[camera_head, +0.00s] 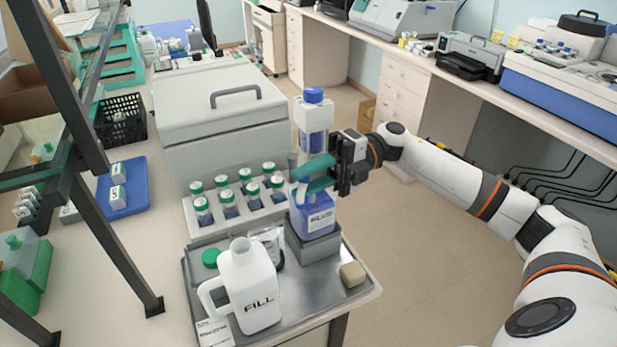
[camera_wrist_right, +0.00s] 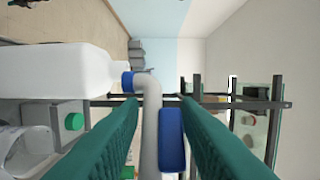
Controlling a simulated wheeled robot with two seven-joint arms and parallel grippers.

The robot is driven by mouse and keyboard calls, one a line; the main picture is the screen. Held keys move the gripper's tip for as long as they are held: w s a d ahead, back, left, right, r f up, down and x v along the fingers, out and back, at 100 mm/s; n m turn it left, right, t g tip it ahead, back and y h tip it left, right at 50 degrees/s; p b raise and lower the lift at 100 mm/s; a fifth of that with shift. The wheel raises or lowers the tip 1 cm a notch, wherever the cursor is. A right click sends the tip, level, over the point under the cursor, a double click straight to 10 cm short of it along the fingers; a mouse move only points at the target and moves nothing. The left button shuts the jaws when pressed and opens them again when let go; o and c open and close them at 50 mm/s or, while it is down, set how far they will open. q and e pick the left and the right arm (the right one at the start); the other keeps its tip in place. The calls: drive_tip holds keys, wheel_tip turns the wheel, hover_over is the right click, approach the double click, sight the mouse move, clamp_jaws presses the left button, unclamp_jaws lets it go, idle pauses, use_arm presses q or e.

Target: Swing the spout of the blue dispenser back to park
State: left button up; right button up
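The blue dispenser bottle (camera_head: 316,212), with a blue cap (camera_head: 313,95) on its pump, stands upright on a grey block on the metal tray. Its pale bent spout (camera_wrist_right: 150,110), with a blue tip (camera_wrist_right: 128,80), points toward the white jug in the right wrist view. My right gripper (camera_head: 312,178) is at the dispenser's upper part, its green fingers in front of the bottle. In the right wrist view, the fingers lie on both sides of the spout, with a narrow gap visible; contact is unclear. My left gripper is not in view.
The white jug marked FILL (camera_head: 252,300) stands close to the dispenser on the tray (camera_head: 312,300). A rack of green-capped jars (camera_head: 228,200) stands behind. Dark shelf posts rise at left.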

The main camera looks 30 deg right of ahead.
drive_tip(key=shift+o, duration=1.3)
drive_tip(key=d+b, duration=0.4)
drive_tip(key=d, duration=0.8)
drive_tip(key=shift+w, duration=0.4)
